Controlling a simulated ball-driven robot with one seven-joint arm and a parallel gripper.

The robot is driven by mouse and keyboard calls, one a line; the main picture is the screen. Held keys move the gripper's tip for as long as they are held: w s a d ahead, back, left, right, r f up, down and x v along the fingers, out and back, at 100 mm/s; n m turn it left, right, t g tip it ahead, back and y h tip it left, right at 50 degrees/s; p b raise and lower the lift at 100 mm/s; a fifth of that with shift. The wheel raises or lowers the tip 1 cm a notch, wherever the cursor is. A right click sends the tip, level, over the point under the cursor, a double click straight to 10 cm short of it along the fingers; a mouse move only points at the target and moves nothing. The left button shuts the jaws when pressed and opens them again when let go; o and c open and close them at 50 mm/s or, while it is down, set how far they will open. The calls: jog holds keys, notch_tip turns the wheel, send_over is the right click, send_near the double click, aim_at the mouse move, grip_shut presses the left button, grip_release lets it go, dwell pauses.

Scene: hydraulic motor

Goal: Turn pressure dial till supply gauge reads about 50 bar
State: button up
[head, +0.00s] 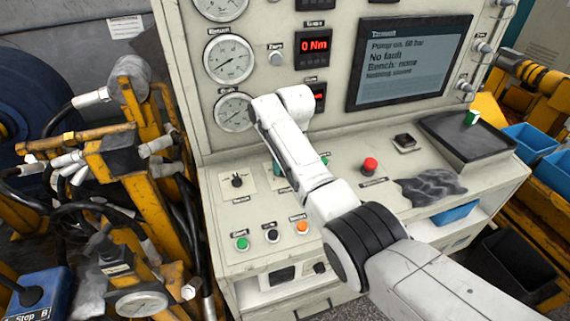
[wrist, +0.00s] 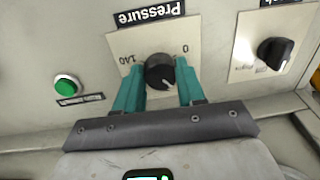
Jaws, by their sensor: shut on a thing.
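The pressure dial (wrist: 160,72) is a black round knob on a pale plate, upside down in the wrist view, with 0 at right and 140 at left. My gripper (wrist: 160,84) has its teal fingers on both sides of the dial and is shut on it. In the head view my gripper (head: 277,168) is mostly behind my arm, and the dial is hidden. Three round gauges show at the panel's left: the top one (head: 220,8) is cut off, the middle one (head: 228,60) and lower one (head: 233,112) are whole. Their labels are too small to read.
A screen (head: 412,62) reads "Pump on" with a blurred bar figure and "No fault". A black selector knob (wrist: 274,53) and a green button (wrist: 66,86) flank the dial. A red button (head: 370,165) and a crumpled grey cloth (head: 431,188) are on the desk.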

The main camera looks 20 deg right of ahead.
jog(key=o, duration=1)
jog(key=shift+o, duration=0.2)
notch_tip(320, 180, up, 11)
jog(key=s+b, duration=0.1)
jog(key=b, duration=0.1)
jog(key=shift+s+d+f, duration=0.15)
jog(key=shift+s+d, duration=0.1)
jog(key=shift+s, duration=0.05)
